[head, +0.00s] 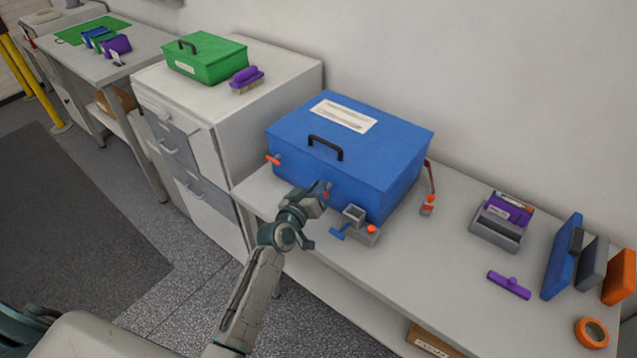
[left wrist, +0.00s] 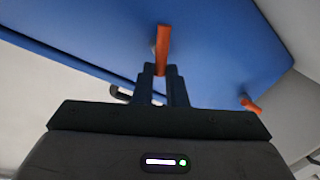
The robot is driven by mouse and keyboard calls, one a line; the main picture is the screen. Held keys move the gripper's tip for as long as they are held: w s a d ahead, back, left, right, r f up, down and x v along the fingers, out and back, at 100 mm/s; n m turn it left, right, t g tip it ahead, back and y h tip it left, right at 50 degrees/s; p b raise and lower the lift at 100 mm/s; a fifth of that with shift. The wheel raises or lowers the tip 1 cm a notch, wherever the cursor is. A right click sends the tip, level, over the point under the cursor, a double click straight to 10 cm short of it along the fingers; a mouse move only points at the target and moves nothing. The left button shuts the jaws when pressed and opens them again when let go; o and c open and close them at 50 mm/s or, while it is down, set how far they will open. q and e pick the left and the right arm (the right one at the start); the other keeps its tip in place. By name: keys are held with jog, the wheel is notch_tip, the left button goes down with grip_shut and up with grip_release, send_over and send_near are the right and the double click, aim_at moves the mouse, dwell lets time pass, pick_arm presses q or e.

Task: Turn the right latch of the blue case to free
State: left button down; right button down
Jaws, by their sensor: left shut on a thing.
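The blue case (head: 392,152) stands closed on the bench, with a black handle on its lid. Its right latch (head: 327,196) is a small orange lever on the front face. My left gripper (head: 323,190) is at that face, shut on this lever. In the left wrist view, the lever (left wrist: 163,42) rises from between the fingertips (left wrist: 161,72), nearly in line with them. The left latch (head: 273,160) is orange and lies near level; it also shows in the left wrist view (left wrist: 250,105), slanted. The fingers partly hide the right latch in the head view.
A grey fixture (head: 359,222) with a blue lever and orange knob stands close right of my left gripper. A red-orange tool (head: 428,203) is beside the case. A grey holder (head: 497,229) and purple tool (head: 509,285) lie further right. A green case (head: 205,60) is on the cabinet.

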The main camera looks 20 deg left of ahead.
pick_arm(q)
jog(key=n, duration=0.3)
jog(key=a+f+n+g+h+p, duration=0.1)
jog(key=n, duration=0.2)
jog(key=n+g+h+p, duration=0.1)
jog(key=n, duration=0.3)
jog(key=shift+w+a+f, duration=0.25)
jog(key=shift+f, duration=0.1)
dwell(0.3)
jog(key=c, duration=1.5)
grip_release()
jog(key=b+v, duration=0.1)
jog(key=v, duration=0.9)
jog(key=shift+s+a+b, duration=0.25)
jog(key=shift+s+b, duration=0.05)
